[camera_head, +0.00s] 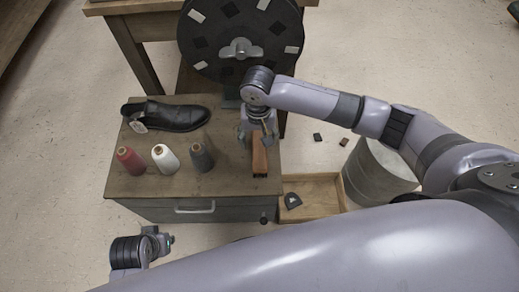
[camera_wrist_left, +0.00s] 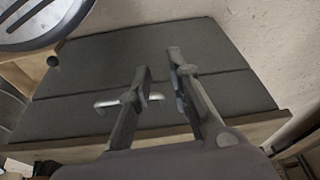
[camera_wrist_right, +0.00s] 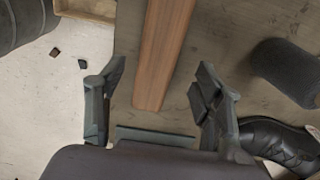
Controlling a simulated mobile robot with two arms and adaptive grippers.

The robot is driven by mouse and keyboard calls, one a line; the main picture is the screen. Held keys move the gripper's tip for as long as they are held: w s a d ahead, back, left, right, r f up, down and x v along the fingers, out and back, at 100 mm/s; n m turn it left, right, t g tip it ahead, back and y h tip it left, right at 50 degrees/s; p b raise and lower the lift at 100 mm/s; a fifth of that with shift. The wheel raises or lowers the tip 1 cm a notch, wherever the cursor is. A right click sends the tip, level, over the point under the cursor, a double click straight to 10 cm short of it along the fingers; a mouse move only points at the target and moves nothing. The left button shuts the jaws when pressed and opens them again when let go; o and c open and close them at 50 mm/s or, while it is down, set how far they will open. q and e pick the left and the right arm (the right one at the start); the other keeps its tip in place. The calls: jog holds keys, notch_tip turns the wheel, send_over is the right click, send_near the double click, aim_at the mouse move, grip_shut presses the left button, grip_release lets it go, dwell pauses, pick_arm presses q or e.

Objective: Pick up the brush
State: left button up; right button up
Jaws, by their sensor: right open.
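The brush (camera_head: 259,158) shows as a long brown wooden piece lying near the right edge of the cabinet top. My right gripper (camera_head: 257,131) is just over its far end, partly hidden by the wrist. In the right wrist view, the wooden piece (camera_wrist_right: 163,55) runs in from the top and ends between and beyond the spread fingers (camera_wrist_right: 160,95), with a gap on both sides; no bristles show. My left gripper (camera_head: 160,242) is low in front of the cabinet, left of its handle. In the left wrist view, its fingers (camera_wrist_left: 160,75) are apart and empty before the grey drawer fronts.
Red (camera_head: 130,160), white (camera_head: 165,158) and dark (camera_head: 202,156) thread spools and a black shoe (camera_head: 172,116) stand on the cabinet top (camera_head: 150,187). A wheel-like machine (camera_head: 215,60) stands behind. A wooden tray (camera_head: 318,190) and a metal bin (camera_head: 375,170) are to the right.

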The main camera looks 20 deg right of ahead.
aim_at(260, 146)
pick_arm(q)
jog(key=b+v, duration=0.2)
jog(key=v, duration=0.5)
jog(key=shift+w+r, duration=0.3)
jog(key=shift+w, duration=0.05)
pick_arm(e)
notch_tip(260, 146, down, 5)
jog(key=shift+d, duration=0.15)
pick_arm(q)
jog(key=shift+a, duration=0.1)
pick_arm(e)
jog(key=shift+c, duration=0.4)
jog(key=c, duration=1.3)
jog(key=shift+o, duration=0.2)
jog(key=shift+r, duration=0.1)
